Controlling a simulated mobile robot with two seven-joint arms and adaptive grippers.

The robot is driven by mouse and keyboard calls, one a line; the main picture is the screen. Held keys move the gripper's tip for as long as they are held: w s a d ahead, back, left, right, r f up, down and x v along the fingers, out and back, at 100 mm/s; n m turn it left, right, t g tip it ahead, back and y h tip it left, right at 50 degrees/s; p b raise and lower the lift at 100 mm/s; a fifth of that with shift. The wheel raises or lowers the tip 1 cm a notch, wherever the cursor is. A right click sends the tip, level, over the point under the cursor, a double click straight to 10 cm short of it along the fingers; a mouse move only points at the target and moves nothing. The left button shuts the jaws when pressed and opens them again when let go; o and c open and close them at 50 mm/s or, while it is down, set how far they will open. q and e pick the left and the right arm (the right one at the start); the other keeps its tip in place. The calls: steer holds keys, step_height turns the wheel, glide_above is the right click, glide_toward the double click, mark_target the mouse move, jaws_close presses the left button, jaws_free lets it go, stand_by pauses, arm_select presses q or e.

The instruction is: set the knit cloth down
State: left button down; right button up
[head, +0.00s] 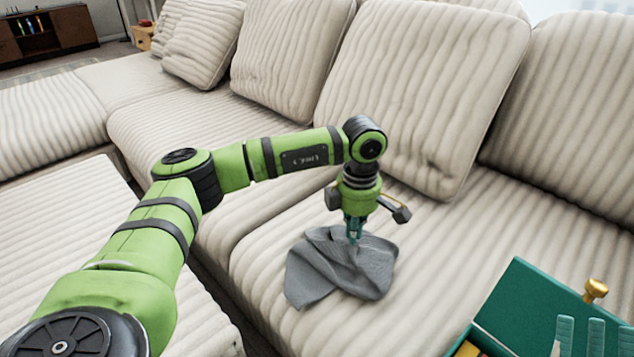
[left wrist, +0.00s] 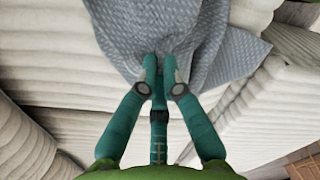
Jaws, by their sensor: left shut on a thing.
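The grey knit cloth (head: 335,268) lies loosely crumpled on the sofa seat in the head view, with folds rising toward my gripper. My left gripper (head: 354,237) points down at the cloth's upper middle and is shut on a pinch of it. In the left wrist view the closed teal fingertips (left wrist: 160,70) meet on the cloth (left wrist: 215,40), which spreads around and beyond them. Part of the cloth is hidden behind the fingers. My right gripper is not in view.
The ribbed cream sofa seat (head: 255,215) has free room around the cloth. Large cushions (head: 415,80) stand along the back. A green box (head: 530,305) with a gold knob (head: 595,289) stands at the lower right. Another ribbed seat (head: 60,235) is at the left.

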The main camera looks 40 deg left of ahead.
arm_select(q)
steer(key=shift+f, duration=0.5)
steer(key=c, duration=0.7)
jaws_free()
steer(key=shift+o, duration=0.2)
step_height(320, 180, up, 12)
